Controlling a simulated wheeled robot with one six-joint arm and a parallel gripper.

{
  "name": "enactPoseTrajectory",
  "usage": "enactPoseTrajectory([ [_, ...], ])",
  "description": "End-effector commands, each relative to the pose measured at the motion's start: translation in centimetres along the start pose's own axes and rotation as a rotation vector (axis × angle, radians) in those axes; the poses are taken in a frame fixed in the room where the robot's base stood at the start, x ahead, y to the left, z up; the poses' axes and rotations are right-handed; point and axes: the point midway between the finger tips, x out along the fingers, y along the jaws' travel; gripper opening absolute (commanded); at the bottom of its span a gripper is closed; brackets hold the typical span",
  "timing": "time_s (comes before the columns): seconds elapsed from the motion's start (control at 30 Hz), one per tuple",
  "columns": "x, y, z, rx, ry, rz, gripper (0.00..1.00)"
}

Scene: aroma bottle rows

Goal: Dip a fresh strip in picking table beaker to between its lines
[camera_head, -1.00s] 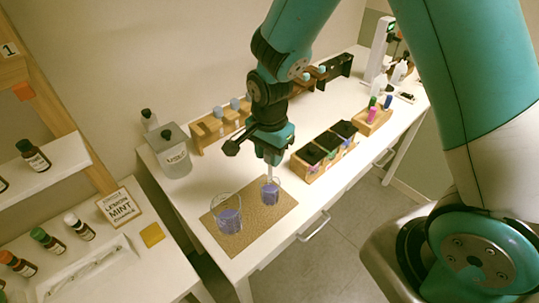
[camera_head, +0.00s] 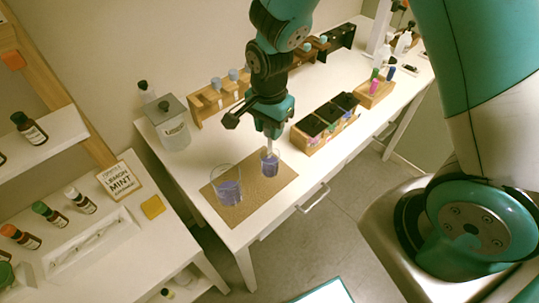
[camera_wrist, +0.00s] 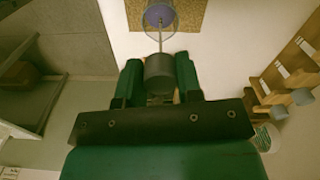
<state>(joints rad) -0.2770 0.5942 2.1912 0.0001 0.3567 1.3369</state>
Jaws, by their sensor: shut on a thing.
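My gripper (camera_head: 269,122) is shut on a grey cylinder (camera_wrist: 159,73). A thin pale rod or strip (camera_head: 271,144) runs down from this cylinder. Its lower end is in or over the smaller beaker (camera_head: 270,168), which holds purple liquid and also shows at the top of the wrist view (camera_wrist: 160,16). I cannot tell how deep the end reaches, and no marking lines can be made out on it. A larger beaker (camera_head: 228,192) with purple liquid stands to the left. Both beakers stand upright on a brown mat (camera_head: 255,205) on the white table.
A wooden rack (camera_head: 215,103) with blue-grey caps and a grey canister (camera_head: 173,130) stand behind. A block with dark compartments (camera_head: 325,125) is to the right. A lemon mint sign (camera_head: 118,181) and yellow pad (camera_head: 152,207) are on the left table.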

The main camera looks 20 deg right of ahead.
Motion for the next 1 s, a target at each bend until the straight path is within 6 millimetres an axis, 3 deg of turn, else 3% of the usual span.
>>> enactPoseTrajectory([
  [1.0,1.5,0.0,0.0,0.0,0.0,-0.001,0.18],
])
